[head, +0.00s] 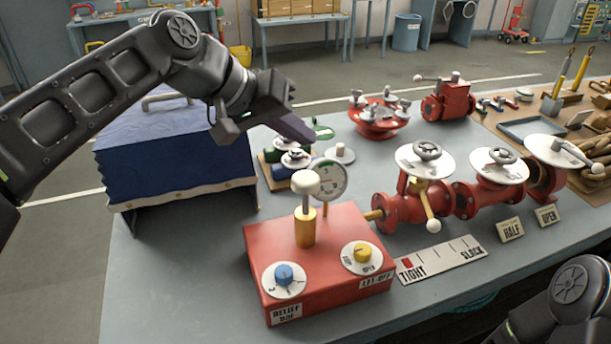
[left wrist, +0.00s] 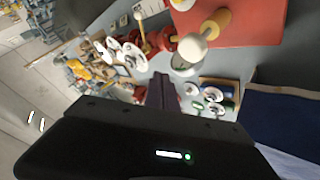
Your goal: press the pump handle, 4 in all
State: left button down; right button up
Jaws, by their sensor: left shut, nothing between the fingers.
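The pump handle (head: 305,184) is a white knob on a brass-coloured stem, standing upright on a red box (head: 325,240). The box has a blue dial (head: 284,275) and a yellow dial (head: 362,253) on top. A round white gauge (head: 330,180) stands behind the handle. My left gripper (head: 305,132) is shut and empty, above and behind the handle and apart from it. In the left wrist view the handle's white knob (left wrist: 194,47) shows at the top, beyond my left gripper's fingers (left wrist: 163,85). My right arm shows at the lower right, with its gripper out of the picture.
A blue covered box (head: 175,160) stands left of the red box. Red pipes with valve wheels (head: 420,158) run right of it. A TIGHT to SLACK scale plate (head: 440,260) lies in front of them. The table's front left (head: 180,290) is clear.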

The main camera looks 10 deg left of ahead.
dwell(0.3)
pick_arm(q)
notch_tip(320, 180, up, 4)
jog(key=n+p, duration=0.1)
jog(key=n, duration=0.7)
jog(key=n+p, duration=0.2)
jog(key=n, duration=0.6)
jog(key=shift+f+n+g+h, duration=0.1)
jog(key=shift+n+g+h, duration=0.2)
jog(key=shift+n+g, duration=0.1)
jog(key=shift+f, duration=0.15)
jog(key=b, duration=0.7)
send_over(300, 178)
notch_tip(300, 178, down, 7)
jog(key=shift+r, duration=0.15)
jog(key=shift+f+b, duration=0.5)
jog(key=shift+f, duration=0.4)
jog(key=shift+f, duration=0.15)
